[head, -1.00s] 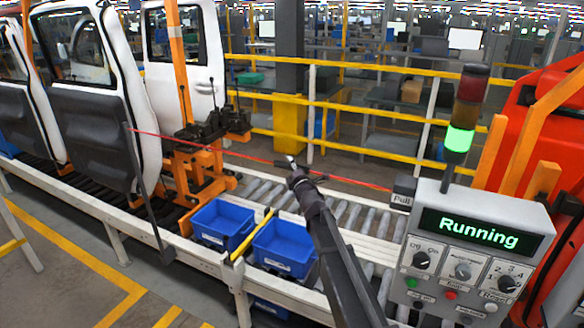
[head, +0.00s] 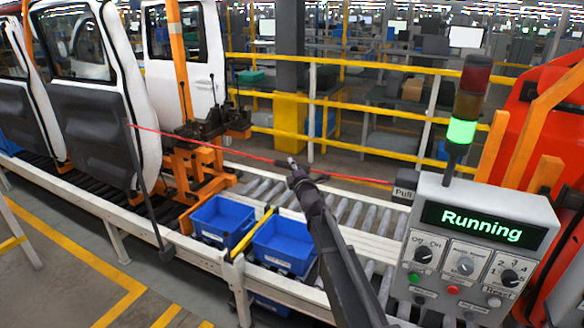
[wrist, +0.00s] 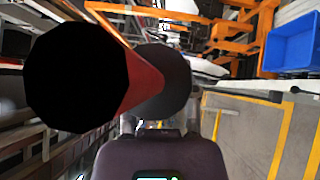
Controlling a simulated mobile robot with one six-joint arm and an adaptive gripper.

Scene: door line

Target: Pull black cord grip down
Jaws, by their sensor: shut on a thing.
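A red cord (head: 220,148) runs across the line from the dark post at the door to the box marked "Pull" (head: 404,189) beside the control panel. My gripper (head: 292,164) is at the middle of the cord, shut on the black cord grip. The grip is small and mostly covered by my gripper in the head view. In the wrist view a large black round end (wrist: 75,83) with red behind it fills the upper left, very close to the camera. The fingertips are hard to make out there.
The control panel (head: 480,222) at right reads "Running", and its stack light (head: 461,131) glows green. White car doors (head: 100,100) and an orange fixture (head: 195,170) are at left. Yellow rails run behind.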

